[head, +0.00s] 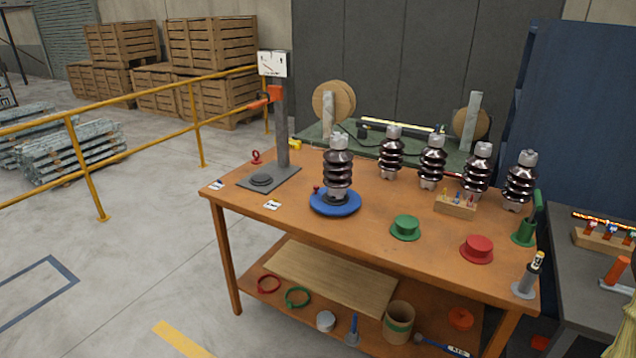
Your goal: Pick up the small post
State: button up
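Several dark brown ribbed post insulators with grey metal caps stand upright on the orange-brown workbench (300,205). One post (338,168) stands on a blue round turntable (335,203) near the middle. Behind it to the right is a row: the leftmost post (391,155), a second post (432,162), a third post (477,170) and the rightmost post (520,181). The leftmost looks a little smaller, but it is also farther away, so I cannot tell which is the small one. My gripper is not in view.
A gauge stand (281,120) is at the bench's back left. A green flanged cap (406,228), a red flanged cap (478,249) and a wooden block with small tools (456,206) lie in front of the row.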

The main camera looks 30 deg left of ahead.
aim_at(338, 164)
jog(key=k, duration=0.2)
jog(key=u, duration=1.15)
jog(key=i, duration=0.65)
